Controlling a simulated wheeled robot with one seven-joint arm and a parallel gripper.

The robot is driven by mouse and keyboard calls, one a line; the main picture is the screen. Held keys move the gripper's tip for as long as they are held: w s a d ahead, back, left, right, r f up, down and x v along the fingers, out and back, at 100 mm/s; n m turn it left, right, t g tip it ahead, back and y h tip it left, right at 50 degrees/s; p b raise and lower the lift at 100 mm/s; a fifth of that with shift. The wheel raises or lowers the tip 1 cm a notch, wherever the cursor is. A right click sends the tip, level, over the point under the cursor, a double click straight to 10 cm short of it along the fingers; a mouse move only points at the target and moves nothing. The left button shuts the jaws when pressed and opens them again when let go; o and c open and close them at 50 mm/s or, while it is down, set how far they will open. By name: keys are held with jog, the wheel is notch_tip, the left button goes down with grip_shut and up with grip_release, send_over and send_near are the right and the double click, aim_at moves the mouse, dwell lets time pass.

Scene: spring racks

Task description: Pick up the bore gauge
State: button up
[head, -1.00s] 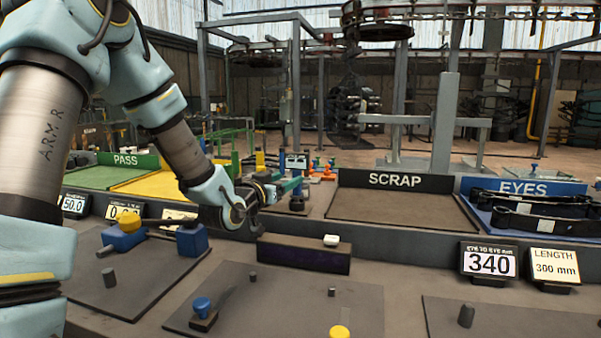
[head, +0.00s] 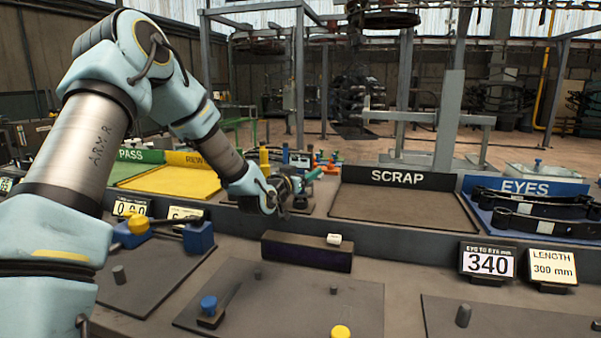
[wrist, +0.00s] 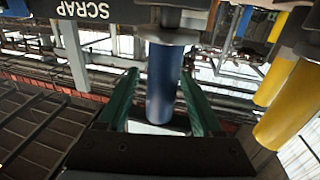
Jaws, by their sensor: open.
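My gripper (head: 312,175) has green fingers and reaches to the tool area left of the SCRAP tray in the head view. In the wrist view my gripper (wrist: 158,82) is open, with one finger on each side of a blue cylinder (wrist: 163,85) below a grey collar. This cylinder looks like a tool handle; I cannot tell for sure that it is the bore gauge. A gap shows beside it, so the fingers do not visibly hold it. In the head view my wrist hides most of this spot.
Yellow cylinders (wrist: 277,105) stand close by in the wrist view. The SCRAP tray (head: 400,212) is to the right, the yellow tray (head: 170,183) to the left. A dark box (head: 306,251) with a white button stands in front, with small display signs (head: 488,262) at right.

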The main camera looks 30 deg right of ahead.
grip_shut()
dwell(0.3)
jog(key=shift+r, duration=0.15)
